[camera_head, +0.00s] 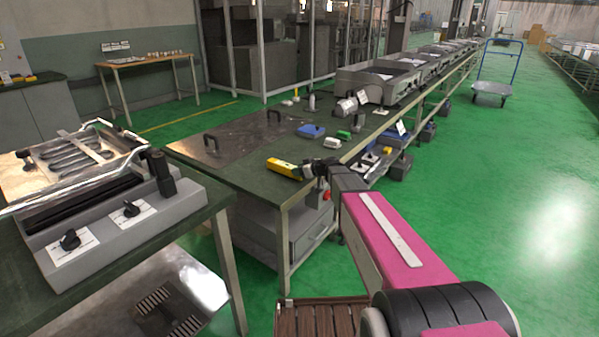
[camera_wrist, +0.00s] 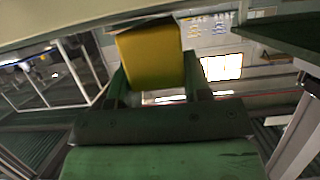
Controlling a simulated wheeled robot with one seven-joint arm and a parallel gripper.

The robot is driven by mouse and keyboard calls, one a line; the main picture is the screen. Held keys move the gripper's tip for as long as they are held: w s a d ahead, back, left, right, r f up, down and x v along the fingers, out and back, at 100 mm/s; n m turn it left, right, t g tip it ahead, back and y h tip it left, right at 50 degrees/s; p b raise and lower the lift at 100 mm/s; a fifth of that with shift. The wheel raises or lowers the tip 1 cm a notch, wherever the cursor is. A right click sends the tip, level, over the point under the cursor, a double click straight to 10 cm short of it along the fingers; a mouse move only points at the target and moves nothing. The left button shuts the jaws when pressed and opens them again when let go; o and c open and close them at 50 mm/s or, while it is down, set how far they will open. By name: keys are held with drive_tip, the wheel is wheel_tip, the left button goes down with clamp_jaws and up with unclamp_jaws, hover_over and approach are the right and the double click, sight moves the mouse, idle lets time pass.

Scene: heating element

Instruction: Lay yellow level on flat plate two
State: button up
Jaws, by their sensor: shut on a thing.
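The yellow level (camera_head: 284,168) is held at one end by my gripper (camera_head: 305,172), near the front right edge of the green-topped bench in the head view. In the wrist view the level (camera_wrist: 150,56) fills the space between my gripper's two fingers (camera_wrist: 157,88). Flat dark metal plates (camera_head: 240,141) with black handles lie on the bench, left of and behind the level. I cannot tell which one is plate two. Whether the level touches the bench top is unclear.
A blue item (camera_head: 311,131) and a white-and-green item (camera_head: 332,143) lie on the bench behind the level. A grey heating unit (camera_head: 120,215) stands on a separate table at the left. Metal trays (camera_head: 375,82) line the bench farther back. Green floor is open at the right.

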drive_tip(key=shift+f, duration=0.35)
drive_tip(key=o, duration=1)
drive_tip(key=shift+o, duration=0.2)
